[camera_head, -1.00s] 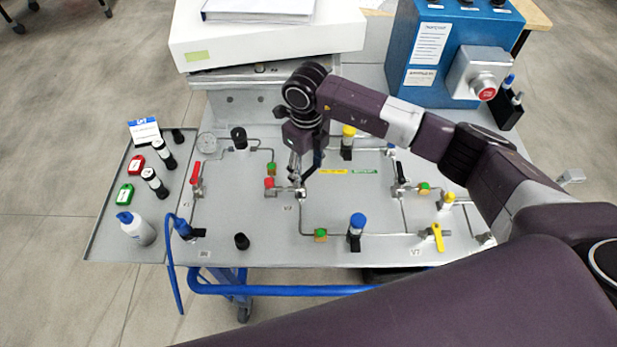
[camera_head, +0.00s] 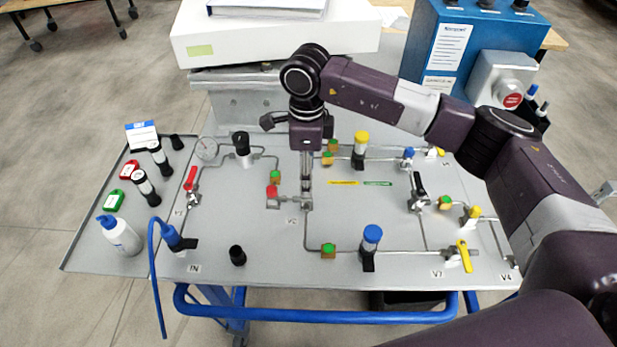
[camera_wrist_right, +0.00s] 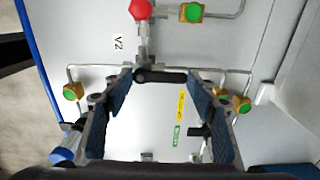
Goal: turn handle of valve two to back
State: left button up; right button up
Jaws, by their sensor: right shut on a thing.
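Valve two (camera_head: 306,204), by the V2 label, sits on the grey panel left of the middle. Its black handle (camera_wrist_right: 165,76) lies across the picture in the right wrist view, with its pivot at the left. My right gripper (camera_head: 307,182) points down over this valve. In the right wrist view its fingertips (camera_wrist_right: 160,80) stand well apart at the two ends of the handle and are shut on it. In the head view the fingers hide most of the handle. My left gripper is in neither view.
A red-knobbed fitting (camera_head: 272,192) is close left of valve two. A yellow-capped post (camera_head: 361,145) and a blue-capped post (camera_head: 371,240) stand to its right. A white case (camera_head: 270,40) is behind.

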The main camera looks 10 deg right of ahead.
dwell(0.3)
jog(key=o, duration=1.2)
jog(key=shift+c, duration=0.2)
notch_tip(320, 180, up, 12)
jog(key=shift+r, duration=0.1)
